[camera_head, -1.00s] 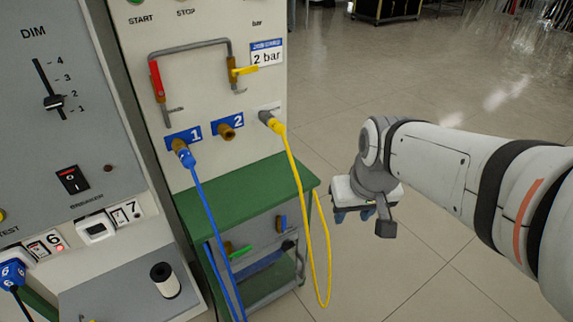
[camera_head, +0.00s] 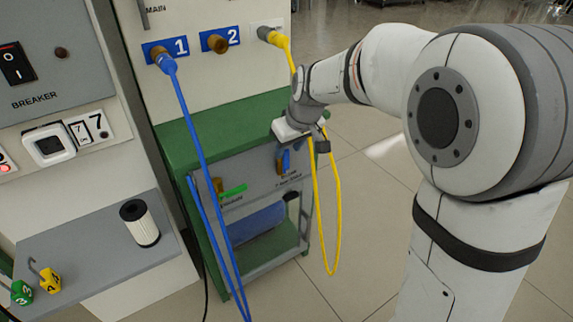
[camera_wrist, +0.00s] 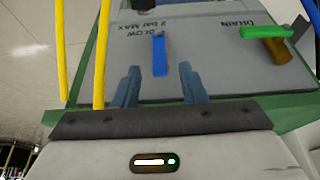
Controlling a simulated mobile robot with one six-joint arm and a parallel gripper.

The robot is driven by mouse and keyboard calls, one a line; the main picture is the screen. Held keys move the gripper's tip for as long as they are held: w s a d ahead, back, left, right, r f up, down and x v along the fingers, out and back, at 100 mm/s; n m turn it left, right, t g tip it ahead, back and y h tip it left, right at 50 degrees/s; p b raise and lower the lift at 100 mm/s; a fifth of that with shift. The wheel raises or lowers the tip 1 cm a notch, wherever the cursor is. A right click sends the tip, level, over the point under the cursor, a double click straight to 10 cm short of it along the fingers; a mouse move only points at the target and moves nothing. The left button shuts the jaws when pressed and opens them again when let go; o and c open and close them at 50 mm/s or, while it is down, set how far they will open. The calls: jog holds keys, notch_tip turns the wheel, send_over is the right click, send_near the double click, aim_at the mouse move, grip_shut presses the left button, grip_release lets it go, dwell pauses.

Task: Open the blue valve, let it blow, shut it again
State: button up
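The blue valve's handle (camera_wrist: 160,54) is on the grey panel under the label BLOW 2 bar MAX, which appears upside down in the wrist view. The handle points toward my gripper (camera_wrist: 161,86). My gripper is open, its two blue-grey fingers one on each side of the handle's line. The handle's near end appears just short of the fingertips, with nothing between the fingers. In the head view the blue valve (camera_head: 284,162) is on the lower panel, partly hidden by my gripper (camera_head: 297,147).
A green handle (camera_wrist: 265,31) marked DRAIN is beside the blue one. A yellow hose (camera_head: 316,205) hangs close to my gripper, and a blue hose (camera_head: 203,155) hangs farther left. The green bench edge (camera_head: 180,143) lies above the panel.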

aim_at(286, 159)
jog(key=b+x, duration=0.2)
jog(key=x, duration=0.4)
jog(key=shift+w+f, duration=0.1)
jog(key=shift+f, duration=0.1)
grip_shut()
jog(key=shift+d, duration=0.15)
